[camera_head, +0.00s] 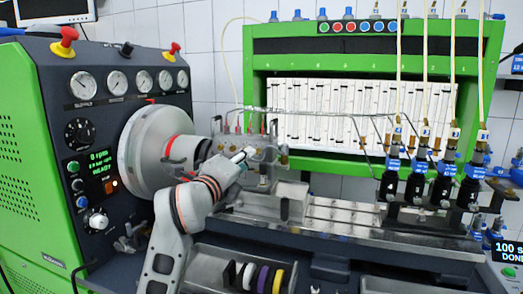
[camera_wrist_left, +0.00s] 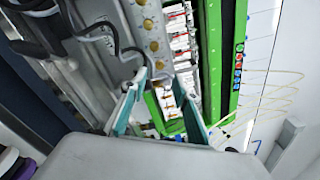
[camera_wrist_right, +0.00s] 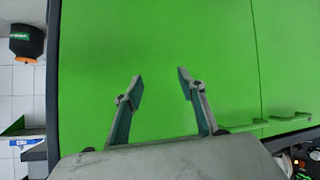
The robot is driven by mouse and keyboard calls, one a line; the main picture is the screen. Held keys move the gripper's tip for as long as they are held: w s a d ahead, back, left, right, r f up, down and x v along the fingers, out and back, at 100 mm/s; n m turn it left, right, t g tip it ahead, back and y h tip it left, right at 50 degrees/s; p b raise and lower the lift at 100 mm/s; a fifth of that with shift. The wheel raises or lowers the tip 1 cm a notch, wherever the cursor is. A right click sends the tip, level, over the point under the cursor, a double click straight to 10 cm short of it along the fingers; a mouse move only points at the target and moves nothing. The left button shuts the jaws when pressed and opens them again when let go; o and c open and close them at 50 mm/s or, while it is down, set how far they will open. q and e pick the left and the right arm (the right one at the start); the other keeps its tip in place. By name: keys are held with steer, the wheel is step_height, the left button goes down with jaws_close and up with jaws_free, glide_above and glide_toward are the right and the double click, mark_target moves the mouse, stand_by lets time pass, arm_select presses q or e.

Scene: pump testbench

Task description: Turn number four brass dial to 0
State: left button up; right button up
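A row of round brass dials (camera_wrist_left: 154,46) runs along a grey pump block in the left wrist view. Their numbers and markings are too small to read, so I cannot tell which is number four. In the head view the pump block (camera_head: 262,155) sits right of the large grey drum, partly hidden by my left arm. My left gripper (camera_head: 243,157) is at the block; in the left wrist view (camera_wrist_left: 160,77) it is open, its fingertips near the lower end of the dial row. Contact cannot be told. My right gripper (camera_wrist_right: 160,82) is open and empty before a green panel.
A control panel with gauges (camera_head: 117,82) and a grey drum (camera_head: 155,148) stand left. A green frame with glass tubes (camera_head: 362,110) stands behind. Black injectors (camera_head: 418,182) with hoses stand right. A metal rail bed (camera_head: 345,215) lies in front. The green panel (camera_wrist_right: 150,40) fills the right wrist view.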

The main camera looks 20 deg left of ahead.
mark_target(258, 151)
arm_select(q)
steer(key=w, duration=0.7)
steer(key=shift+w+d, duration=0.25)
steer(key=shift+d, duration=0.05)
arm_select(e)
steer(key=shift+s+a+f, duration=0.1)
steer(key=shift+s+f, duration=0.2)
steer(key=shift+s, duration=0.2)
steer(key=shift+s+f, duration=0.25)
steer(key=shift+s, duration=0.25)
arm_select(q)
steer(key=shift+c, duration=0.4)
steer(key=c, duration=0.6)
jaws_close()
arm_select(e)
steer(key=shift+s+f, duration=0.1)
steer(key=shift+f, duration=0.1)
